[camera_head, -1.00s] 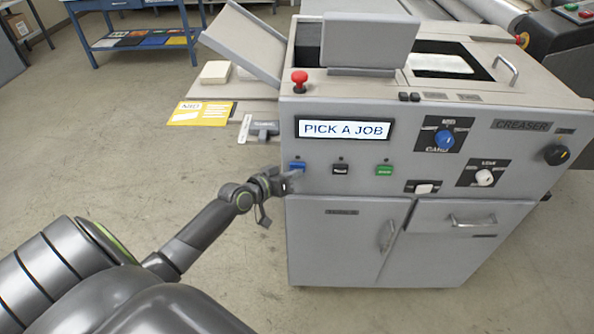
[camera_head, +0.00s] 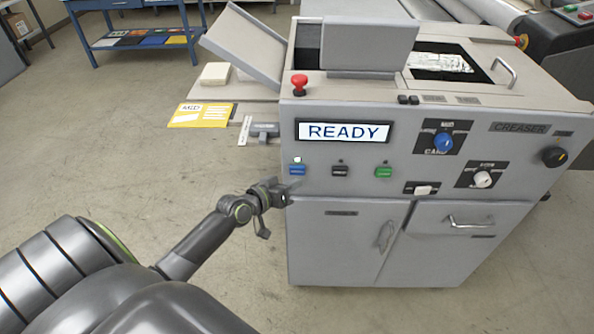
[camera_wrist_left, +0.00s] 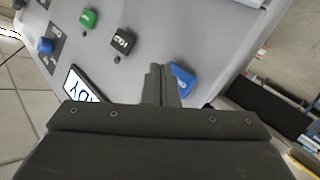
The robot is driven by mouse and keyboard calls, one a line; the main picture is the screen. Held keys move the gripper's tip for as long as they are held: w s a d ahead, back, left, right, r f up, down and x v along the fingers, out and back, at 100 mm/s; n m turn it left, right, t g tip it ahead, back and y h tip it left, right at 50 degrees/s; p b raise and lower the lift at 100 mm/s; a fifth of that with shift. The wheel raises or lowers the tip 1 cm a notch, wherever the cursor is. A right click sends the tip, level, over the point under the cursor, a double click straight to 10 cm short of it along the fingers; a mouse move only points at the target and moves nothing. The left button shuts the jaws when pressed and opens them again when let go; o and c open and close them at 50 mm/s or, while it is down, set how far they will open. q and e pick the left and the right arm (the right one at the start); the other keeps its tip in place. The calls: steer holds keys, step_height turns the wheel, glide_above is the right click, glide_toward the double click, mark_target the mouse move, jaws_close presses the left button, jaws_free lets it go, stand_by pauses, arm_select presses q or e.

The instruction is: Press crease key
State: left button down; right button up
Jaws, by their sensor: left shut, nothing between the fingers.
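The creaser's front panel (camera_head: 450,200) holds a row of three keys: a blue key (camera_head: 297,170) at the left, a black key (camera_head: 340,171) in the middle and a green key (camera_head: 383,173) at the right. Their labels are too small to read surely. A small light above the blue key is lit. The display (camera_head: 344,131) reads READY. My left gripper (camera_head: 285,193) is shut and empty, just below and left of the blue key, apparently clear of it. In the left wrist view the fingers (camera_wrist_left: 160,82) point at the panel beside the blue key (camera_wrist_left: 182,78).
A red mushroom button (camera_head: 299,82) stands on the machine's top left corner. Blue (camera_head: 443,141) and white (camera_head: 483,179) knobs sit at the panel's right. A side shelf with a yellow card (camera_head: 202,115) juts out at the left.

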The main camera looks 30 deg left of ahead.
arm_select(q)
steer(key=s+d, duration=0.1)
steer(key=s, duration=0.1)
steer(key=s+d+p, duration=0.1)
steer(key=s, duration=0.1)
steer(key=shift+d, duration=0.2)
stand_by(0.4)
steer(key=s+a+f+g+y+b, duration=0.15)
steer(key=s+f, duration=0.35)
steer(key=f, duration=0.5)
steer(key=s+a+f+g+y, duration=0.1)
steer(key=s+f+g, duration=0.25)
steer(key=f, duration=0.55)
steer(key=s+a+f+g+y+b, duration=0.1)
steer(key=s+a+f, duration=0.1)
steer(key=s+f, duration=0.6)
steer(key=s+d+f+m+g, duration=0.1)
steer(key=s+d+f+g, duration=0.2)
steer(key=s+f, duration=0.6)
steer(key=s+d+f+m+g+b, duration=0.1)
steer(key=s+d+f+g, duration=0.2)
steer(key=s+f, duration=0.6)
steer(key=s+g, duration=0.1)
steer(key=s, duration=0.6)
steer(key=shift+s+f+m, duration=0.3)
steer(key=shift+f, duration=0.05)
